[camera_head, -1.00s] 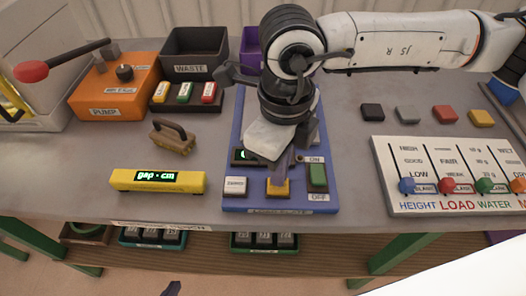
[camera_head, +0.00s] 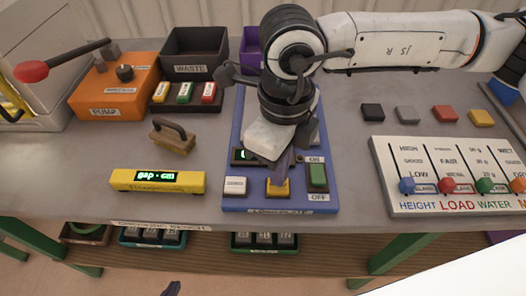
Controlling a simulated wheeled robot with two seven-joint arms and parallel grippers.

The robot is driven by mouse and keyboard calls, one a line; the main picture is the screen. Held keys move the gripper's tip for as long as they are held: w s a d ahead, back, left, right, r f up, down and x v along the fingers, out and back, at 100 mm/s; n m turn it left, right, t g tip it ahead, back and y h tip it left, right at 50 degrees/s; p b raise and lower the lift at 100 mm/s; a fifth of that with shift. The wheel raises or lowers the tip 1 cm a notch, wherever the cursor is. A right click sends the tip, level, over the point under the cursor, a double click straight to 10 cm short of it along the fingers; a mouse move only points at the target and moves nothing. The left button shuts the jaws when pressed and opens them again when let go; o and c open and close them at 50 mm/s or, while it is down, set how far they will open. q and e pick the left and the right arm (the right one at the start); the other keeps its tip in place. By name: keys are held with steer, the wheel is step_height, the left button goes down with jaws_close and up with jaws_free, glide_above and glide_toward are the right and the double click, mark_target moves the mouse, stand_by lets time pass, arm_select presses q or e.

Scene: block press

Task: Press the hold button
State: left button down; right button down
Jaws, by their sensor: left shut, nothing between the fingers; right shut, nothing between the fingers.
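The blue panel (camera_head: 235,135) carries a white button (camera_head: 235,186), a yellow button (camera_head: 277,190) and a green ON/OFF rocker (camera_head: 317,177). The button labels are too small to read surely, so I cannot tell by name which is hold. My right gripper (camera_head: 280,178) points down, shut and empty, its tips at the yellow button and hiding part of its top. I cannot tell how far the button is pressed. The gripper also covers much of the panel's display. Only a dark tip of my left gripper (camera_head: 172,289) shows at the bottom edge, apart from the panel.
A yellow gauge (camera_head: 157,181) with a lit display and a brush (camera_head: 173,138) lie left of the panel. An orange pump box (camera_head: 112,90) and a waste bin (camera_head: 194,55) stand behind. A slider board (camera_head: 450,165) and several small coloured blocks are at right.

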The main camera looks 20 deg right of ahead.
steer(key=shift+f+b, duration=0.9)
steer(key=shift+b, duration=0.15)
steer(key=shift+r, duration=0.15)
stand_by(0.4)
steer(key=shift+r+p, duration=1.45)
steer(key=shift+r, duration=1.3)
steer(key=shift+f, duration=0.1)
